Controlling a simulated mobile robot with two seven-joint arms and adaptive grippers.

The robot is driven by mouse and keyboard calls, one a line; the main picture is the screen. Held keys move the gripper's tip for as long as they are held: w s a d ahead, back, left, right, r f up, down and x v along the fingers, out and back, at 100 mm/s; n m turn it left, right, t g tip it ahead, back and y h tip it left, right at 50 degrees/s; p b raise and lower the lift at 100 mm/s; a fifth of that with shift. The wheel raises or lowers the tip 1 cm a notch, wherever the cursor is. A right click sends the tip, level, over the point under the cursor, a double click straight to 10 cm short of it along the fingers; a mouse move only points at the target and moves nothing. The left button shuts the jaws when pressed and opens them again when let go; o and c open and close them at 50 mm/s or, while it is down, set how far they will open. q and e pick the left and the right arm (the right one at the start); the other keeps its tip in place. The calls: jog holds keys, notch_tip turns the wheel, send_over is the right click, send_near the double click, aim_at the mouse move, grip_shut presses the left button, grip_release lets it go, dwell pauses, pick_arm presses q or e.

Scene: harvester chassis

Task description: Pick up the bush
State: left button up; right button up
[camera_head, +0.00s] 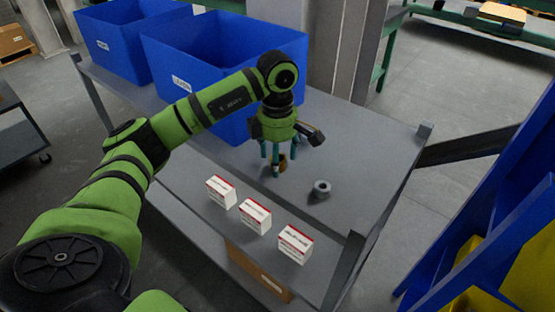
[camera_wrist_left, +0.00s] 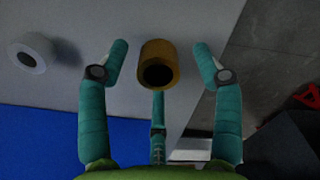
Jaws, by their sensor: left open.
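A brass-coloured bush (camera_head: 283,162), a short hollow cylinder, is on the grey table below my left gripper. In the left wrist view the bush (camera_wrist_left: 158,63) lies between the fingertips, with its dark bore showing. My left gripper (camera_head: 274,166) points down over it. Its three teal fingers are spread around the bush, with visible gaps to the two side fingers. In the head view the fingers partly hide the bush. A grey ring-shaped part (camera_head: 320,189) lies to the right of the gripper; it also shows in the left wrist view (camera_wrist_left: 33,53). My right gripper is out of view.
Several blue bins stand at the back of the table, the nearest (camera_head: 205,62) close behind my gripper. Three small red-and-white boxes (camera_head: 255,215) stand along the front. A cardboard box (camera_head: 258,272) is on the shelf below. The table's right part is clear.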

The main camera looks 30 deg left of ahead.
pick_arm(q)
jog(key=shift+c, duration=0.4)
jog(key=shift+w, duration=0.1)
jog(key=c, duration=1.2)
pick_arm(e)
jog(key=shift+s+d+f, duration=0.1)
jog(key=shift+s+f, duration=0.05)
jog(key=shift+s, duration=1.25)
